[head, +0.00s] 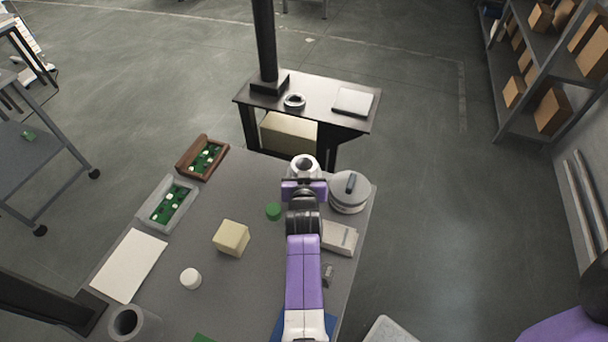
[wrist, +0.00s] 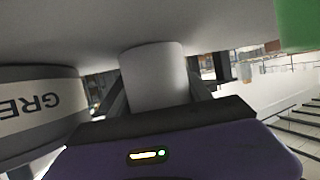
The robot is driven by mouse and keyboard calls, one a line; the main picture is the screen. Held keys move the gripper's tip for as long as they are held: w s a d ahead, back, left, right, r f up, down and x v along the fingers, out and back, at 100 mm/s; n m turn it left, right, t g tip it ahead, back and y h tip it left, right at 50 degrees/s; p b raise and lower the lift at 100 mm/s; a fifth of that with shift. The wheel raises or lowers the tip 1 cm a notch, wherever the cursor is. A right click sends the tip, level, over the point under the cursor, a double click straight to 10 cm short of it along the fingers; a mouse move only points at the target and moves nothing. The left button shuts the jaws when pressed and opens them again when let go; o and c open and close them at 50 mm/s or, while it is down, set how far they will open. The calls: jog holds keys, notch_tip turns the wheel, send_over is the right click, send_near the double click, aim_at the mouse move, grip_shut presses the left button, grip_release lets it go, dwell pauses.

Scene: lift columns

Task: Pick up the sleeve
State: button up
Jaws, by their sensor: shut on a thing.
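The sleeve (head: 304,164) is a short white-grey hollow cylinder at the far end of the table, its dark round opening facing up. My gripper (head: 303,180) is shut on it from the near side. In the wrist view the sleeve (wrist: 155,75) stands between the two dark fingers (wrist: 157,88). The table surface fills the top of that view, and the sleeve's end meets it or is very close to it. I cannot tell whether there is a gap. The gripper body hides the sleeve's lower near side in the head view.
A round grey lidded container (head: 349,194) stands close right of the gripper; its lettered side shows in the wrist view (wrist: 38,112). A green cylinder (head: 273,211) is to the left. A yellow block (head: 231,238), white cylinder (head: 190,278) and circuit-board trays (head: 150,222) stand farther left.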

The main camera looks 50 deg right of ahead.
jog(key=shift+r, duration=0.15)
notch_tip(320, 180, up, 23)
jog(key=p, duration=0.6)
jog(key=shift+p, duration=0.3)
dwell(0.4)
